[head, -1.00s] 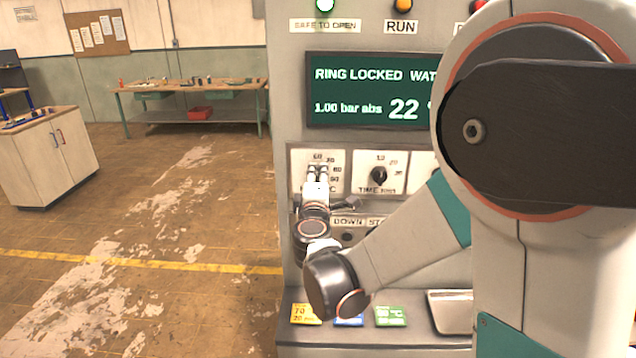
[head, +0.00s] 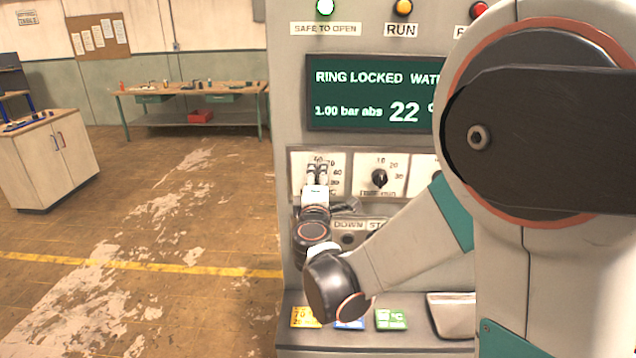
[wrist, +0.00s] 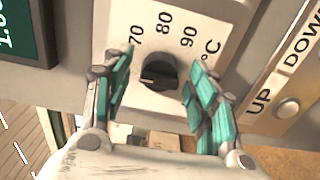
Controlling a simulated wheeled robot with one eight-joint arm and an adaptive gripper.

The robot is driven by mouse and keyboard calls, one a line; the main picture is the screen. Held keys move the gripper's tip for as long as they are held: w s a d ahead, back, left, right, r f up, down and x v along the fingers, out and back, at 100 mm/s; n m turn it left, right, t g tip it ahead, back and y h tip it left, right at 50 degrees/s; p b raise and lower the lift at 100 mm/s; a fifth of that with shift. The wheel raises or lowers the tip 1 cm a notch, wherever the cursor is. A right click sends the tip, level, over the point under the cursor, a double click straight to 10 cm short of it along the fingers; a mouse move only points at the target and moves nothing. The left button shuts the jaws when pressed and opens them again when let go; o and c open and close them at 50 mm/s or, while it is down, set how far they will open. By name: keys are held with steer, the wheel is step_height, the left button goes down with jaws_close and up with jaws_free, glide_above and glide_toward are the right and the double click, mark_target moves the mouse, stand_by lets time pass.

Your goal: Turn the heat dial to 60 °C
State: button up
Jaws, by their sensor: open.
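The heat dial (wrist: 159,72) is a round black knob on a white plate marked 70, 80, 90 and °C in the wrist view. My gripper (wrist: 160,82) is open, with a teal-padded finger on either side of the dial and gaps between pads and knob. In the head view my gripper (head: 317,172) is in front of the dial plate. Where the dial points is hard to tell.
The time dial (head: 379,177) is just right of the heat dial. Above, a screen (head: 375,95) reads RING LOCKED and 22. UP and DOWN buttons (wrist: 287,106) lie below the dials. Coloured cards (head: 391,319) rest on the ledge. Open floor lies left.

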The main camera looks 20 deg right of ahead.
steer(key=v, duration=0.7)
steer(key=shift+s, duration=0.2)
steer(key=s+d+f+m+g+b, duration=0.65)
steer(key=s+d+f+m, duration=0.2)
steer(key=s, duration=0.25)
steer(key=s+a+f+m+g+y+b, duration=0.1)
steer(key=s+a+f+m+y+b, duration=0.1)
steer(key=s+f, duration=0.3)
steer(key=s+a+f+m+g+y+b, duration=0.2)
steer(key=s+f, duration=0.4)
steer(key=s, duration=0.4)
steer(key=a+m+y+b, duration=0.1)
steer(key=a+m+b, duration=0.1)
steer(key=shift+s+a+b, duration=0.15)
steer(key=shift+s+b, duration=0.05)
steer(key=shift+b, duration=0.15)
steer(key=shift+a+g+y, duration=0.1)
steer(key=shift+g+y, duration=0.2)
steer(key=shift+g, duration=0.05)
steer(key=shift+c, duration=0.3)
